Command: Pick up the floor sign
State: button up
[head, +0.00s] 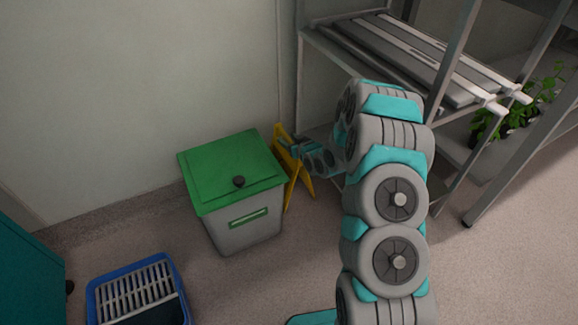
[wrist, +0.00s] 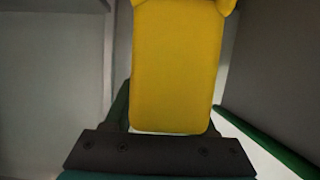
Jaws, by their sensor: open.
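The yellow floor sign (head: 291,167) stands on the floor in the head view, in the narrow space between the green-lidded bin and the metal rack. My gripper (head: 288,146) is at the upper part of the sign, coming in from the right, and partly covers it. In the wrist view the yellow sign (wrist: 177,70) fills the upper middle, directly in front of the dark gripper body. My gripper is open. Its fingertips are not clear in either view, so I cannot tell whether they straddle or touch the sign.
A grey bin with a green lid (head: 232,172) stands close to the left of the sign. A metal rack (head: 420,62) stands to the right, with potted plants (head: 520,105) beyond. The wall is behind. A blue crate (head: 140,262) lies at the lower left. Floor on the right is clear.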

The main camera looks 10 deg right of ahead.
grip_shut()
dwell(0.4)
dwell(1.0)
